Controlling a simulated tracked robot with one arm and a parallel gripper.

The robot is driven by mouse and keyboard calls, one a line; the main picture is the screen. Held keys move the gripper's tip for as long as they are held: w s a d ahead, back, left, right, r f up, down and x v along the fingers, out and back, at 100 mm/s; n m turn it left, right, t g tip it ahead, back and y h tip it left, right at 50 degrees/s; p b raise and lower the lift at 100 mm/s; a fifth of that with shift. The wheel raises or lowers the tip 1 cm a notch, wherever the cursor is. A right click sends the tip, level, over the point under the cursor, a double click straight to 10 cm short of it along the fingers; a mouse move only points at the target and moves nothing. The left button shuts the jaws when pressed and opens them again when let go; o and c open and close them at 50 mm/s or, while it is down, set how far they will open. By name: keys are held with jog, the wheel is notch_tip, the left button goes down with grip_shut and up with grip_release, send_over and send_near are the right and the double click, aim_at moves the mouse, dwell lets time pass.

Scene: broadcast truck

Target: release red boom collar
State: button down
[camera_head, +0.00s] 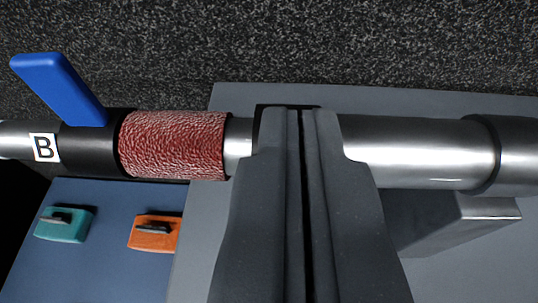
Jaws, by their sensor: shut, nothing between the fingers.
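A red textured collar (173,145) sits around a horizontal silver boom (415,152) left of centre. A black clamp (88,148) adjoins the collar's left end, with a white label "B" and a blue lever (58,88) that points up and to the left. My gripper (301,112) is shut and empty, with its fingertips over the boom to the right of the red collar. The fingers hide part of the boom. I cannot tell whether they touch it.
A grey block (455,222) sits below the boom on a grey plate (480,275). A teal piece (66,224) and an orange piece (153,232) lie on a blue surface (90,275) at lower left. Dark speckled flooring (300,40) fills the top.

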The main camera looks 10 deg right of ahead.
jog(key=shift+w, duration=0.45)
jog(key=shift+w+d+r, duration=0.15)
jog(key=shift+w+r, duration=0.4)
jog(key=shift+r, duration=0.3)
jog(key=shift+w+d+r, duration=0.1)
jog(key=shift+w+r, duration=0.4)
jog(key=shift+r, duration=0.35)
jog(key=f+v, duration=0.1)
jog(key=v, duration=0.9)
jog(key=shift+s, duration=0.2)
jog(key=shift+f, duration=0.1)
